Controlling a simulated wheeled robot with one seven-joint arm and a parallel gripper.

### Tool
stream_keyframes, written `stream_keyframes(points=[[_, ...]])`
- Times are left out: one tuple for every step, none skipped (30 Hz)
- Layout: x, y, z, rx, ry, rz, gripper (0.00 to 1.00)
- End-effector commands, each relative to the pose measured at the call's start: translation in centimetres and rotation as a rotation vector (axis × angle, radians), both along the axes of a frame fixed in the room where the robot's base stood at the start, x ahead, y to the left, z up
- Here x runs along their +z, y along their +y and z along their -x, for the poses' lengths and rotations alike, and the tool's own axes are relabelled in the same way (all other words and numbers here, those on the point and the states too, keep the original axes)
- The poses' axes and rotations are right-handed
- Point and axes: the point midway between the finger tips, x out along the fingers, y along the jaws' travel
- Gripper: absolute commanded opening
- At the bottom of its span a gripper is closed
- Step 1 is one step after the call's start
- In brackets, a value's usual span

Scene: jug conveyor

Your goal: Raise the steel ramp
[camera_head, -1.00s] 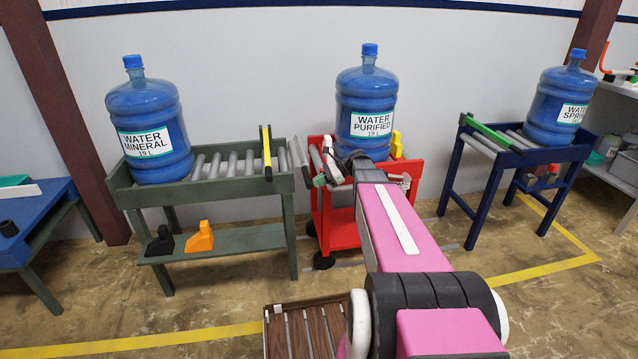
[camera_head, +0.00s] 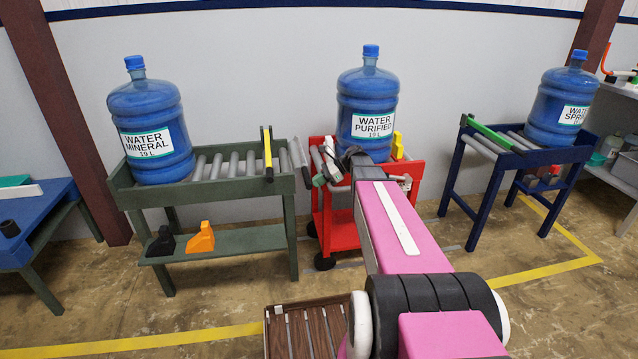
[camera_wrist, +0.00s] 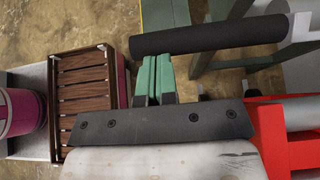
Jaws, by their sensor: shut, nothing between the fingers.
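The steel ramp (camera_head: 299,153) shows as grey metal pieces in the narrow gap between the green roller stand (camera_head: 288,183) and the red cart (camera_head: 412,172). My arm and gripper partly cover that area. My gripper (camera_wrist: 155,62) is shut and empty, its green fingers pressed together. In the wrist view a black round bar (camera_wrist: 210,35) lies just beyond the fingertips, running across the picture. It looks like a handle, with a grey metal bracket (camera_wrist: 302,27) at its right end. I cannot tell whether the fingertips touch the bar.
Blue water jugs stand on the green stand (camera_head: 150,120), the red cart (camera_head: 366,105) and the navy stand (camera_head: 560,105). A brown slatted crate (camera_head: 303,325) sits low in front and shows left in the wrist view. Open floor lies before the stands.

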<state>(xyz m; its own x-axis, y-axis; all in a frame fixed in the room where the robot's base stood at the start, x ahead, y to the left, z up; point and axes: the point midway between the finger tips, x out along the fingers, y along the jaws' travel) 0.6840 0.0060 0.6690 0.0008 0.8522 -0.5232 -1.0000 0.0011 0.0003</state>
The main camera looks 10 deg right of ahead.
Motion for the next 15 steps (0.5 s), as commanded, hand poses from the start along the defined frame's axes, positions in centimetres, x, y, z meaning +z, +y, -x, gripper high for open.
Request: stream_keyframes(points=[[0.2, 0.4, 0.1, 0.003, -0.001, 0.016, 0.0], [0.3, 0.5, 0.1, 0.004, -0.001, 0.029, 0.0], [0.4, 0.7, 0.1, 0.005, -0.002, 0.047, 0.0], [0.5, 0.8, 0.1, 0.004, -0.002, 0.063, 0.0], [0.7, 1.0, 0.1, 0.003, -0.003, 0.08, 0.0], [0.8, 1.2, 0.1, 0.004, -0.002, 0.106, 0.0], [1.0, 1.3, 0.1, 0.004, -0.002, 0.125, 0.0], [1.1, 1.5, 0.2, 0.005, -0.003, 0.146, 0.0], [1.3, 1.8, 0.2, 0.005, -0.002, 0.176, 0.0], [1.4, 2.0, 0.1, 0.004, -0.003, 0.197, 0.0], [1.5, 2.2, 0.1, 0.004, -0.003, 0.218, 0.0], [1.6, 2.4, 0.1, 0.004, -0.003, 0.246, 0.0], [1.7, 2.7, 0.2, 0.005, -0.002, 0.266, 0.0], [1.8, 2.8, 0.1, 0.005, -0.002, 0.285, 0.0], [1.9, 3.1, 0.1, 0.005, -0.001, 0.31, 0.0]])
